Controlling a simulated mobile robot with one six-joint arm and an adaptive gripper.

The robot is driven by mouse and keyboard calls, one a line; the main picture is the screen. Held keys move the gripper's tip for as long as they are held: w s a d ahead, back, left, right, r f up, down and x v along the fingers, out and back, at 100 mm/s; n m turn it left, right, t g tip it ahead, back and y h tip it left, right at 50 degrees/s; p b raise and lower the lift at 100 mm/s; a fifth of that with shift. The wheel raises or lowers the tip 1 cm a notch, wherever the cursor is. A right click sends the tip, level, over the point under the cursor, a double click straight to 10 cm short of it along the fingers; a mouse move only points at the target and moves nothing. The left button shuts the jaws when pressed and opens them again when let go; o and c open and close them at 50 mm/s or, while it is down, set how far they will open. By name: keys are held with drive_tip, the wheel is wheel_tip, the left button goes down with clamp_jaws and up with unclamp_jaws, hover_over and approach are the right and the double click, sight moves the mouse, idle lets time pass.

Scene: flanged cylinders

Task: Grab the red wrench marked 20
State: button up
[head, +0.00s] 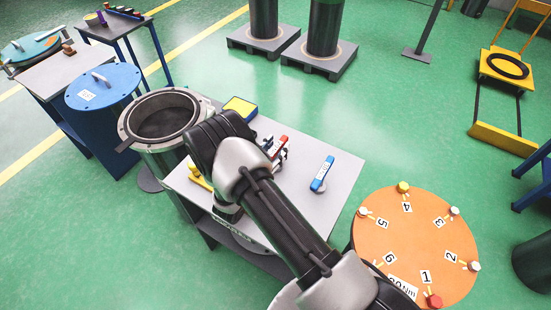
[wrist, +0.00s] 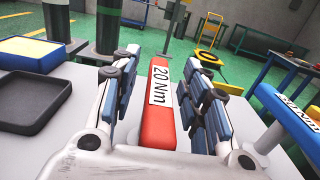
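The red wrench (wrist: 159,128), with a white label reading "20 Nm", lies between the two fingers of my gripper (wrist: 163,75) in the wrist view. The fingers are apart, one on each side of it, with gaps visible. Its lower end is hidden behind the gripper body. In the head view a bit of the red wrench (head: 283,141) shows beside my gripper (head: 277,153) on the grey table (head: 345,170). A blue wrench (head: 322,173) lies to its right, and also shows at the right of the wrist view (wrist: 292,118). A yellow wrench (head: 195,176) lies left of my arm.
A yellow-topped blue box (wrist: 38,48) and a black tray (wrist: 38,103) lie left of my gripper. An open flanged cylinder (head: 165,118) stands left of the table. A round orange table (head: 410,240) with numbered bolts stands right.

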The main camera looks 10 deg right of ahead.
clamp_jaws()
idle(0.7)
